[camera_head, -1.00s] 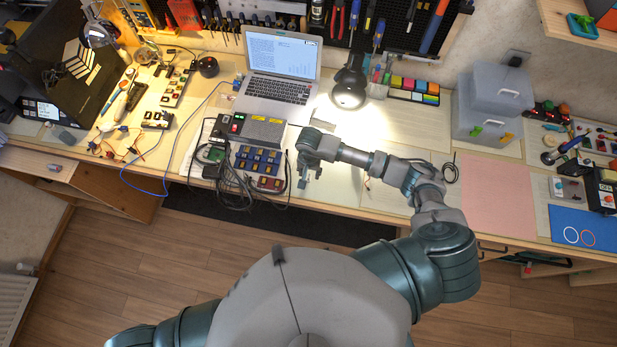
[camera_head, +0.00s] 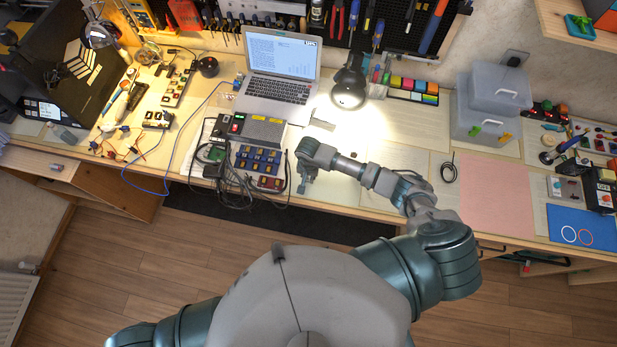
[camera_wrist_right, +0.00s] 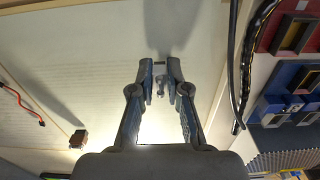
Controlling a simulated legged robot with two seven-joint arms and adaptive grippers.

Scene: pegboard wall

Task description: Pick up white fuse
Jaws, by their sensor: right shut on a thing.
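My right gripper (camera_head: 302,187) is over the pale bench top, just right of the blue and red fuse blocks (camera_head: 257,160). In the right wrist view, the right gripper (camera_wrist_right: 160,68) has its two fingers close together around a small, pale grey, slim piece. This looks like the white fuse (camera_wrist_right: 161,83), though it is small and partly shaded. It is too small to make out in the head view. My left gripper is out of view; only the upper part of my left arm shows at the lower left.
Black cables (camera_head: 237,187) lie left of my right gripper, and a dark cable (camera_wrist_right: 248,60) also shows in the wrist view. A laptop (camera_head: 278,75) and a lit lamp (camera_head: 348,92) stand behind. A small brown part (camera_wrist_right: 78,138) lies on the bench. A pink mat (camera_head: 493,195) is at the right.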

